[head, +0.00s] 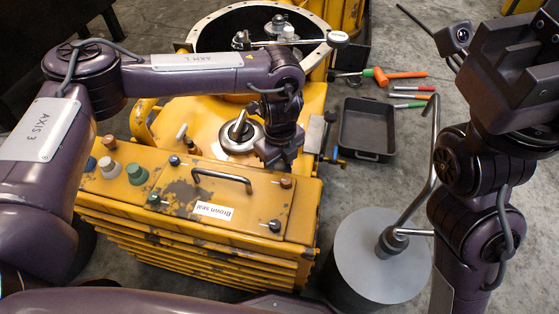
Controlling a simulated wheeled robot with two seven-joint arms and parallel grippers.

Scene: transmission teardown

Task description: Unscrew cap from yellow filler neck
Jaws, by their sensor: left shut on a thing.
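The yellow transmission housing (190,110) stands at the centre with a worn top panel (185,190). My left gripper (278,163) points down over the panel's far right corner, beside the flanged metal shaft (240,135). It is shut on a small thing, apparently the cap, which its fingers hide. The yellow filler neck cannot be made out apart from the yellow housing below the gripper. My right gripper (530,60) is raised at the upper right, away from the housing.
A bar handle (222,178) and several coloured plugs stand up from the panel near my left gripper. A large open ring (215,18) lies behind. A black tray (367,128) and hand tools lie on the right floor. A grey drum (375,260) with a bent crank stands front right.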

